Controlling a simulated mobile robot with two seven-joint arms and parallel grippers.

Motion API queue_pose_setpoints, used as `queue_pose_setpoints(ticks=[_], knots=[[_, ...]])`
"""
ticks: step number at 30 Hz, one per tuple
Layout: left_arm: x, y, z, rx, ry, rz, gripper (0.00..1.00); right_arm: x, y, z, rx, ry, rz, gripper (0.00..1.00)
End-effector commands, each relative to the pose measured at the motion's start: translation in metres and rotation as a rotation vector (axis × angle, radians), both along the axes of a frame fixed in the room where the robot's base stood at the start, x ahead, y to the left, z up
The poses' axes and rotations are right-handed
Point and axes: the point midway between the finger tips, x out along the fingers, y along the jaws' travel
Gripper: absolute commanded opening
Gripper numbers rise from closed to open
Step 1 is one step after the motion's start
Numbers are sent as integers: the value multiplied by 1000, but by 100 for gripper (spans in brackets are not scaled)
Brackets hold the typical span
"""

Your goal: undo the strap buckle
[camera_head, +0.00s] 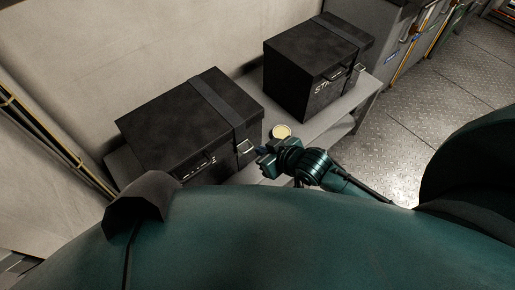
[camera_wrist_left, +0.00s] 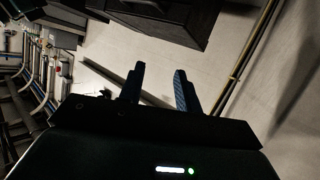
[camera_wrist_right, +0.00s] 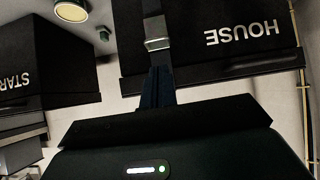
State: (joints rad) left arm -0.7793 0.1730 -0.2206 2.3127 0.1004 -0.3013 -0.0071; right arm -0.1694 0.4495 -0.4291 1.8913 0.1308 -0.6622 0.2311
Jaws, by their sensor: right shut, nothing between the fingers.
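A black case (camera_head: 165,125) stands on a grey bench, with a dark strap (camera_head: 216,96) over its lid. Its metal buckle (camera_head: 245,146) is on the front face, and the strap passes through it. In the right wrist view the buckle (camera_wrist_right: 158,43) is just beyond my fingertips, beside the upside-down word HOUSE. My right gripper (camera_head: 262,160) is shut and empty, its fingers (camera_wrist_right: 158,80) in line with the buckle. I cannot tell if they touch it. My left gripper (camera_wrist_left: 159,68) is open and empty in the left wrist view, away from the buckle.
A second black strapped case (camera_head: 308,70) stands farther right on the bench, with its own buckle (camera_head: 359,68). A round yellowish lid-like disc (camera_head: 281,131) is on the bench (camera_head: 318,125) between the cases. A pale wall is behind; metal floor is open to the right.

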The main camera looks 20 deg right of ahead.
Motion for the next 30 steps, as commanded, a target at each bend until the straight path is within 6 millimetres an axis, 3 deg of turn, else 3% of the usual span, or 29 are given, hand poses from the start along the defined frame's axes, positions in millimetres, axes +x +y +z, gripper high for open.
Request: queue_pose_setpoints(ticks=[13,30], knots=[[-7,8,4,5,-68,17,34,55,21,-49,1,-2,1,0],[-9,12,7,15,-82,20,34,63,24,-55,0,-3,1,0]])
